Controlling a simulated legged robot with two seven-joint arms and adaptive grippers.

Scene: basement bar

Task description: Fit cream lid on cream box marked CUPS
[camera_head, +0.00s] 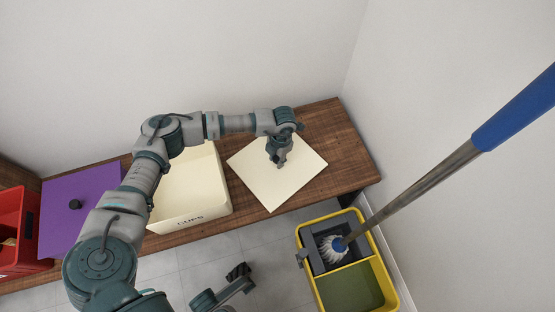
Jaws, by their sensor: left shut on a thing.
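The cream box marked CUPS (190,215) stands open on the wooden bench, partly hidden behind my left arm. The cream lid (300,178) is a flat square to the right of the box, turned at an angle to it. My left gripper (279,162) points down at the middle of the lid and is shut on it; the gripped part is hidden. I cannot tell whether the lid rests on the bench or is just above it. My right gripper (238,271) is low in the picture over the floor, away from the lid, its jaws unclear.
A purple lid with a dark knob (85,215) is left of the box, and a red crate (17,230) is at the far left. A yellow mop bucket (380,262) with a blue-handled mop (430,185) stands at the right. Bare bench (340,145) shows beyond the lid.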

